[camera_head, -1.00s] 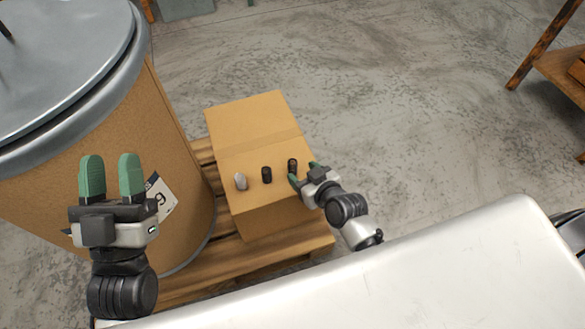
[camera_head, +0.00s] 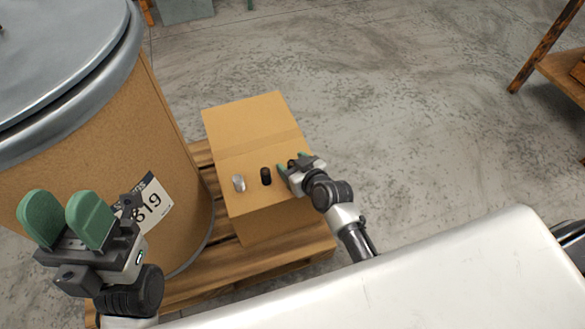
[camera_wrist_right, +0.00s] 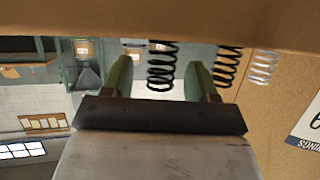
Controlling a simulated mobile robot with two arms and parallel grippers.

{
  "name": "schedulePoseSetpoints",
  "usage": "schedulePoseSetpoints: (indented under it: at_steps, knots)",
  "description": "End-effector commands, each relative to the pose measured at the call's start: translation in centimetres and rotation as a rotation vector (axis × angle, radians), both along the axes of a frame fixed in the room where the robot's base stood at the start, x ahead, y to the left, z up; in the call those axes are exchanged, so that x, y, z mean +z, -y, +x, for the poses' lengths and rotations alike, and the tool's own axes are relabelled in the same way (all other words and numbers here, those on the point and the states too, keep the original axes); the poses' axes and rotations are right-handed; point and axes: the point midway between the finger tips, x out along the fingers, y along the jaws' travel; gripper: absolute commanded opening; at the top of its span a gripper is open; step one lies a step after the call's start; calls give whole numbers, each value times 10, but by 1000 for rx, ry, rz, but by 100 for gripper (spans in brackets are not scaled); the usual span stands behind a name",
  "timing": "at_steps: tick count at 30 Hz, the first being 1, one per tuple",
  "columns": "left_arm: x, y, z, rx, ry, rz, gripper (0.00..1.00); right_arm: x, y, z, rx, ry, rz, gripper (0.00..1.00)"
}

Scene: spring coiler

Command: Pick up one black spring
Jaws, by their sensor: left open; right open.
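A black spring (camera_wrist_right: 161,68) stands on the cardboard box (camera_head: 235,120). In the right wrist view, which looks upside down, it shows between the two green fingers of my open right gripper (camera_wrist_right: 160,80). In the head view this right gripper (camera_head: 291,163) is at the box's right side and mostly hides that spring. A second black spring (camera_head: 265,176) stands to its left, and it also shows in the wrist view (camera_wrist_right: 228,66), outside the fingers. A silver spring (camera_head: 239,183) stands further left. My left gripper (camera_head: 66,214) is open and empty at the lower left.
The box stands on a wooden pallet (camera_head: 205,268). A large brown drum (camera_head: 100,130) with a grey lid (camera_head: 55,50) stands to the left, near my left gripper. A wooden table (camera_head: 560,65) is at the far right. The concrete floor (camera_head: 400,100) behind is clear.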

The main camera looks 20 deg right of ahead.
Motion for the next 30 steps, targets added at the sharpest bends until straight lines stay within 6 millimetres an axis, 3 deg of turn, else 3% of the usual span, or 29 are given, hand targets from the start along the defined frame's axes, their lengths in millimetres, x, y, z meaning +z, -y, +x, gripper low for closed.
schedulePoseSetpoints:
  at_steps: [4, 15, 26, 30]
  knots:
    - [0, 0, 0, 0, -1, 0, 43, 0, 0, 0, 0, 0, 0, 59]
    - [0, 0, 0, 0, -3, 1, 43, 0, 0, 0, 0, 1, 0, 6]
    - [1, 1, 3, 0, -19, 6, 43, 3, 0, 0, 0, 1, 0, 6]
    - [1, 3, 15, 8, -108, 35, 43, 10, 0, 0, 1, 1, 1, 5]
